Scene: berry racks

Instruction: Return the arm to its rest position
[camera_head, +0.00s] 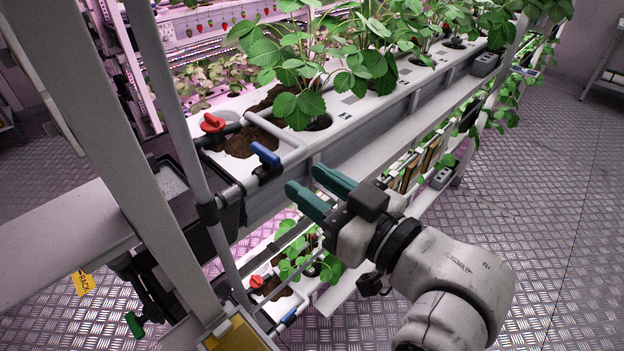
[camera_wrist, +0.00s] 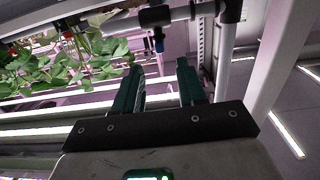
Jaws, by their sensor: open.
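My gripper (camera_head: 318,188) has two green fingers and is in the middle of the head view, on my grey arm (camera_head: 440,270). It is beside the end of the upper white planting trough (camera_head: 370,105), near the blue valve handle (camera_head: 265,154). The fingers are apart, and no object shows between them. In the wrist view my gripper (camera_wrist: 160,80) also shows open, with two green fingers pointing up the picture toward a pipe and a rack post.
A red valve handle (camera_head: 212,123) sits on the pipes at the trough end. Leafy plants (camera_head: 310,60) grow along the trough. A rack post (camera_head: 175,100) stands left of my gripper. A lower trough with plants (camera_head: 310,255) lies below. The metal floor (camera_head: 560,180) at right is clear.

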